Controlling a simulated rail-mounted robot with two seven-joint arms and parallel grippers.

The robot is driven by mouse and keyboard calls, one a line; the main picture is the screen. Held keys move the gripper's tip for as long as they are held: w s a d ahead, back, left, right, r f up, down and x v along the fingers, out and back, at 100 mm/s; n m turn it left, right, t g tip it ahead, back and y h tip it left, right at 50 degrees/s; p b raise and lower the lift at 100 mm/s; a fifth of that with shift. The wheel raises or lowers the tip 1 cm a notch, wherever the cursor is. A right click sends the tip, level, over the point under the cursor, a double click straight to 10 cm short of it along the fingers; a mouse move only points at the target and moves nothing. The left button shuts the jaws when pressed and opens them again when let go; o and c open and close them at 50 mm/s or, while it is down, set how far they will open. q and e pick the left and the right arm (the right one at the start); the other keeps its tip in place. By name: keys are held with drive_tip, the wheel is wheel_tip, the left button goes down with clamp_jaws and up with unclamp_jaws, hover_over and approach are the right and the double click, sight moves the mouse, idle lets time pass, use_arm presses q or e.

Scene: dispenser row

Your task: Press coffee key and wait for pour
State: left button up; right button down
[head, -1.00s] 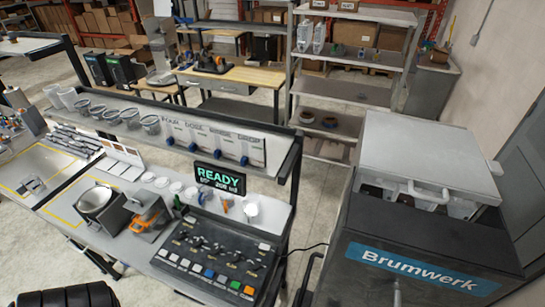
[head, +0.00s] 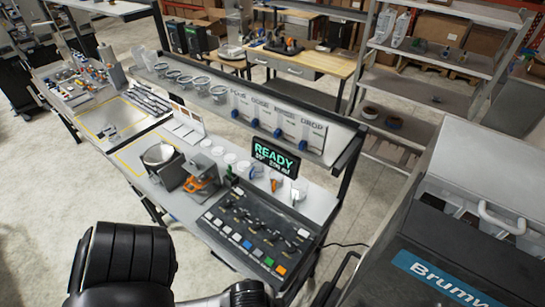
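A black dispenser panel (head: 258,222) lies on the workbench, with a row of small coloured keys (head: 236,239) along its front edge. The keys run from white and grey through blue and green to orange at the right. Their labels are too small to read, so I cannot tell which one is coffee. A display (head: 276,158) behind the panel reads READY in green, with a smaller line under it that seems to give a temperature and 200 ml. Neither gripper is in view. Only dark arm parts of mine show at the bottom left.
A round metal pan (head: 160,156) and an orange-handled item (head: 202,184) stand left of the panel. Jars (head: 221,93) and blue-knobbed dispensers (head: 262,110) line the shelf above. A large grey Brumwerk machine (head: 415,245) stands at the right.

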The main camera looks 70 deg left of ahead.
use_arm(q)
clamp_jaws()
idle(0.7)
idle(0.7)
